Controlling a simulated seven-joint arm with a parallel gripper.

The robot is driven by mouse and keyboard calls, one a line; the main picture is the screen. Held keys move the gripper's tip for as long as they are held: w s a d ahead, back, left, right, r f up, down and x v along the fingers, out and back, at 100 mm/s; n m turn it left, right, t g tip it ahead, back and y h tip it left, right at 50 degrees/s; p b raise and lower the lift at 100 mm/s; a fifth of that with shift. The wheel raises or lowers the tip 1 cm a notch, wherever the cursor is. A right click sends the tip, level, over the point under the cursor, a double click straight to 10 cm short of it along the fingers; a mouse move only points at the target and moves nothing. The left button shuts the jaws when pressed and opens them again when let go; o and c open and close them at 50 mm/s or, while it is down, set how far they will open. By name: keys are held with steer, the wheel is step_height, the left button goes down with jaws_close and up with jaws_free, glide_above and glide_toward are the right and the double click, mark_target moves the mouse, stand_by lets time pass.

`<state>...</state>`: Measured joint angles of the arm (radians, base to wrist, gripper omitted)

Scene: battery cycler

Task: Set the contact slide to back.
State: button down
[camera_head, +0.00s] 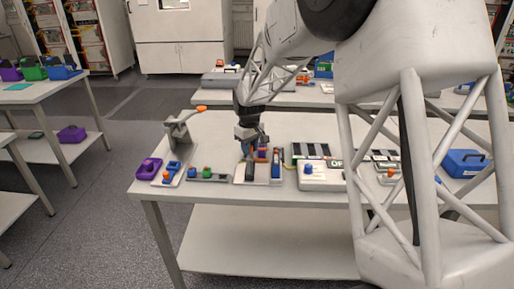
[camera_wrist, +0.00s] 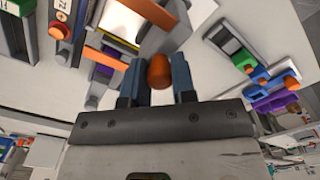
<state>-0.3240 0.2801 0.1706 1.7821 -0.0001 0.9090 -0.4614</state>
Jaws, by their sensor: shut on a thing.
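My gripper (camera_head: 249,154) reaches down onto a fixture (camera_head: 245,181) with a pale base near the middle of the front table. In the wrist view my gripper (camera_wrist: 157,80) has its two blue-grey fingers on either side of a rounded orange knob (camera_wrist: 159,70) and is shut on it. The knob appears to be the handle of the contact slide. The slide's track and its front or back position are largely hidden by the fingers and cannot be told. The fixture also carries dark, red and blue parts, close beside the gripper in the head view.
Left of the fixture stand a grey strip with a green block (camera_head: 207,172), a stand with an orange-tipped arm (camera_head: 201,108) and a purple bin (camera_head: 149,168). To the right are a white box with a blue knob (camera_head: 308,169) and a blue case (camera_head: 466,163).

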steer(key=shift+a, duration=1.1)
steer(key=c, duration=0.9)
jaws_free()
steer(key=shift+a, duration=0.1)
steer(key=shift+c, duration=0.2)
steer(key=shift+r, duration=0.1)
step_height(320, 180, up, 8)
